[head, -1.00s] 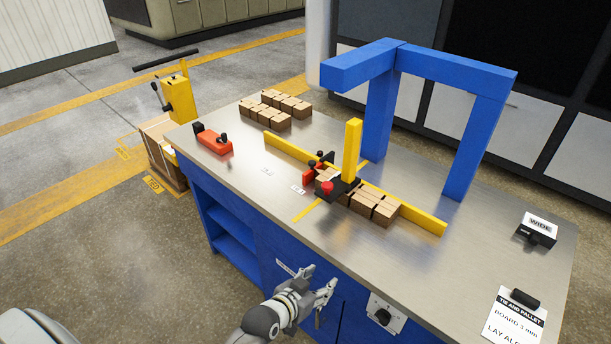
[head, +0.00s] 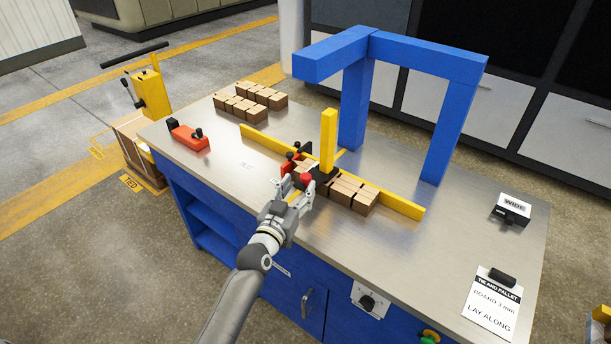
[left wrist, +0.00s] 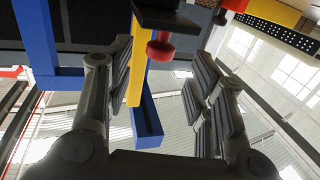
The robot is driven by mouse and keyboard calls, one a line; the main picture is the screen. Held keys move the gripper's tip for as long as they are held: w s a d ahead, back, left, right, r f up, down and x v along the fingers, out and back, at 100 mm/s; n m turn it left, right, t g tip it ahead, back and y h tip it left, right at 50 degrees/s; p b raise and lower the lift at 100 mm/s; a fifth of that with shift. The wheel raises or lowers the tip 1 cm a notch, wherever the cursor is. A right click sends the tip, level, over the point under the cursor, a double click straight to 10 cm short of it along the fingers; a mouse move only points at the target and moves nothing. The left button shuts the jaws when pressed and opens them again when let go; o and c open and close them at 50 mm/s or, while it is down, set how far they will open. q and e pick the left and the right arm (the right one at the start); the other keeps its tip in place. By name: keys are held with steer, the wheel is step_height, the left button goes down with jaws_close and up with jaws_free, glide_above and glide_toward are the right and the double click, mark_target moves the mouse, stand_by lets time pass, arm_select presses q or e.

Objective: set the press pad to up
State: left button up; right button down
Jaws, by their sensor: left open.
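The press pad is a black block (head: 323,178) at the foot of a yellow post (head: 327,140), with a red knob (head: 306,178) on its near side. In the head view it sits low, at the brown boxes along the yellow fence. My left gripper (head: 294,190) is open at the pad's near left side. In the left wrist view the red knob (left wrist: 160,47) shows between the spread fingers, below the black pad (left wrist: 170,18); the yellow post (left wrist: 137,65) stands behind. I cannot tell whether the fingers touch the knob. My right gripper is out of view.
Brown boxes (head: 352,194) lie along the yellow fence (head: 400,204). A blue frame (head: 455,120) rises behind. A red clamp-like tool (head: 188,138) and more boxes (head: 250,100) lie at the left.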

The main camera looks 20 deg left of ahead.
mark_target(303, 180)
arm_select(q)
steer(key=w, duration=0.5)
steer(key=shift+w+d, duration=0.25)
steer(key=shift+w, duration=0.1)
jaws_close()
